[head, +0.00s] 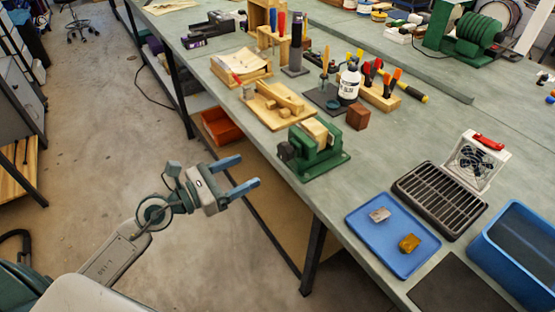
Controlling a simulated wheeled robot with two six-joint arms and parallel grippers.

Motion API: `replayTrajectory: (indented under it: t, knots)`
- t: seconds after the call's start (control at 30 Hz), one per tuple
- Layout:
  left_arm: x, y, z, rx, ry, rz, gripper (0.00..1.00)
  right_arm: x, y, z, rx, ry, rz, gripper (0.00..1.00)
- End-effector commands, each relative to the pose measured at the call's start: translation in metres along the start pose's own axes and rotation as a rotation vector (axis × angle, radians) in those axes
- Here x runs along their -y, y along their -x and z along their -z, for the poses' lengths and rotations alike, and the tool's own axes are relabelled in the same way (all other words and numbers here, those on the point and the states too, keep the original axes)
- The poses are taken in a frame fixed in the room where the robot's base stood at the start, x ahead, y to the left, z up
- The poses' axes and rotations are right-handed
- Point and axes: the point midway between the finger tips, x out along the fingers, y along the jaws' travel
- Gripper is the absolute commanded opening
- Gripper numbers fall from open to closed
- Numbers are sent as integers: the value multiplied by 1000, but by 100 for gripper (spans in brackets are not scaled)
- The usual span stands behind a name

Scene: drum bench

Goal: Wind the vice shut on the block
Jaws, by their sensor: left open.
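A green vice (316,160) stands on the bench near its left edge. A light wooden block (315,130) sits between its jaws at the top; I cannot tell whether both jaws touch it. A dark round handle or knob (284,151) is on the vice's left side, facing the bench edge. My left gripper (251,172) is open and empty, with blue fingers. It is to the left of the vice, out over the floor beside the bench, apart from the handle. My right gripper is not in the view.
A brown block (358,116) stands just behind the vice. A wooden board (275,112) with a wooden piece lies further back. A blue tray (364,231) with two small pieces, a black grille (438,202) and a blue bin (516,240) are at the right front.

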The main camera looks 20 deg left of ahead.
Motion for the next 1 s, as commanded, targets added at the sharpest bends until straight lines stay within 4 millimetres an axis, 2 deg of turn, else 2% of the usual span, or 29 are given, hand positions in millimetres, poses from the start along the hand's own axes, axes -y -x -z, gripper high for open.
replayTrajectory:
  t: [0.27, 0.8, 1.0]
  knots:
    - [0, -24, -3, 5, 5, -2, 67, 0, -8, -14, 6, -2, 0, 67]
    - [0, -91, -2, 2, 6, -1, 67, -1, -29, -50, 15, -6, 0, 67]
    - [0, -104, -1, 0, 4, 0, 67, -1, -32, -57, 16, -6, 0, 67]
